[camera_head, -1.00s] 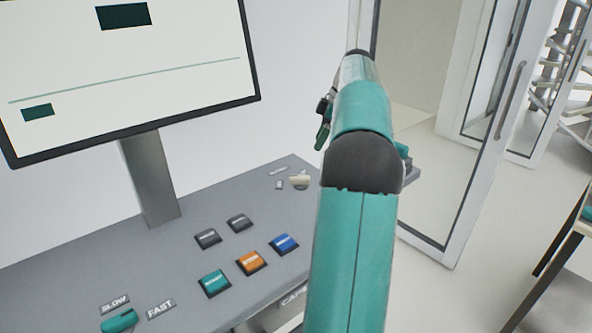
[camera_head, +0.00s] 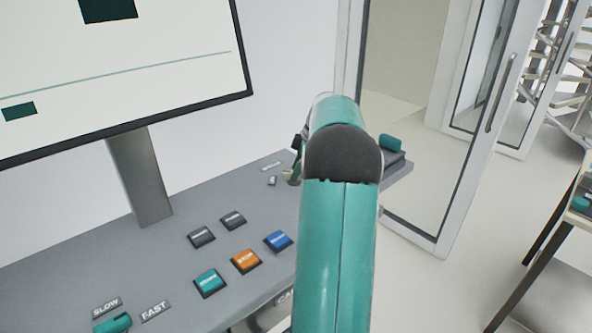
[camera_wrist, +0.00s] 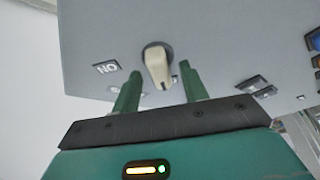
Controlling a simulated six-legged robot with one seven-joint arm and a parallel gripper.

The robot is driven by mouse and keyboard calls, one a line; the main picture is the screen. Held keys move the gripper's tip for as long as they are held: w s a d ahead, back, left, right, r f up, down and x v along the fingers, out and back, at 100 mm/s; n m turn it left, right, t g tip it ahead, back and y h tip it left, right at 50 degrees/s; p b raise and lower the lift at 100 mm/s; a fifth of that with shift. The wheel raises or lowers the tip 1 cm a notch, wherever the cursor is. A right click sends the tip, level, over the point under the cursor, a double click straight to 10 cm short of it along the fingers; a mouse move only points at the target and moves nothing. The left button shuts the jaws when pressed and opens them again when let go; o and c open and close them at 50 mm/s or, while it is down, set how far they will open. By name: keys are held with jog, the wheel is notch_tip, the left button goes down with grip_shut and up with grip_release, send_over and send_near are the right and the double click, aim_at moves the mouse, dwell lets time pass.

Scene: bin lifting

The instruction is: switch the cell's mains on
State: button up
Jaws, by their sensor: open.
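A cream rotary knob (camera_wrist: 158,68) with a dark round base stands on the grey console panel. In the wrist view its grip points down the picture, leaning slightly right. An ON label (camera_wrist: 106,67), upside down there, lies to its left. My gripper (camera_wrist: 159,78) is open, its two green fingers apart on either side of the knob's grip. I see a gap on both sides; contact cannot be told. In the head view the knob (camera_head: 291,177) is mostly hidden by my arm and gripper.
The console (camera_head: 75,255) carries teal (camera_head: 210,281), orange (camera_head: 246,261) and blue (camera_head: 278,241) buttons, two dark buttons and a SLOW/FAST selector (camera_head: 113,323). A monitor (camera_head: 120,70) stands behind.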

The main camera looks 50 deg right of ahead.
jog(key=shift+w+f, duration=0.15)
jog(key=shift+f, duration=0.25)
grip_shut()
